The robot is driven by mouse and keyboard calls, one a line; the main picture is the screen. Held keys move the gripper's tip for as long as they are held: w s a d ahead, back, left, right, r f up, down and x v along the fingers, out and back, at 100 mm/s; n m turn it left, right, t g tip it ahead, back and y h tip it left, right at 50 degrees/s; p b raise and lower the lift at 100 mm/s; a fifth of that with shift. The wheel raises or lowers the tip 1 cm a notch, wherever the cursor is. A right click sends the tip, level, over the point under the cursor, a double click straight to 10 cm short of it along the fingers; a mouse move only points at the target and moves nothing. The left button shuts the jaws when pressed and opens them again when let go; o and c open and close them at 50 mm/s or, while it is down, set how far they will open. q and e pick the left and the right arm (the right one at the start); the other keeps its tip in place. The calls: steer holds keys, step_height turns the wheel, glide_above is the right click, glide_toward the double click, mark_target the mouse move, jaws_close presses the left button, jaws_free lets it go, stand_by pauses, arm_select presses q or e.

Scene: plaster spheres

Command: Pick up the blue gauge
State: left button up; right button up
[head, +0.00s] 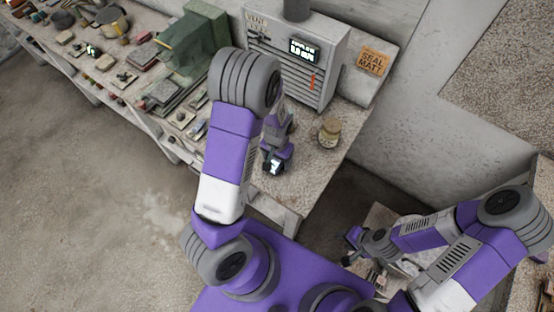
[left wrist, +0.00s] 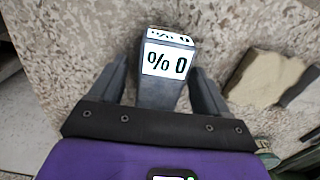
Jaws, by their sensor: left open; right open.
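The blue gauge (left wrist: 165,88) is a slate blue-grey block with a white face reading "% 0". In the left wrist view it is between the two fingers of my left gripper (left wrist: 160,85), which is open, with a narrow gap on each side. In the head view the gauge's white face (head: 275,167) shows at the tip of my left gripper (head: 273,165), over the bench's near right part. My arm hides some of the bench there. My right gripper (head: 349,250) is low at the right, apart from the gauge, over a cluttered surface; its fingers are small in view.
A grey cabinet (head: 290,60) with a display stands behind the gauge. A small jar (head: 329,132) is to the gauge's right. An orange sign (head: 374,61) leans at the wall. Several tools and blocks crowd the bench's left. A pale block (left wrist: 262,78) lies right of the gripper.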

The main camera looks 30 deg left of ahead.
arm_select(q)
steer(key=shift+c, duration=0.4)
steer(key=c, duration=1.1)
steer(key=shift+r, duration=0.2)
step_height(320, 180, up, 10)
steer(key=p, duration=0.2)
steer(key=shift+p, duration=0.3)
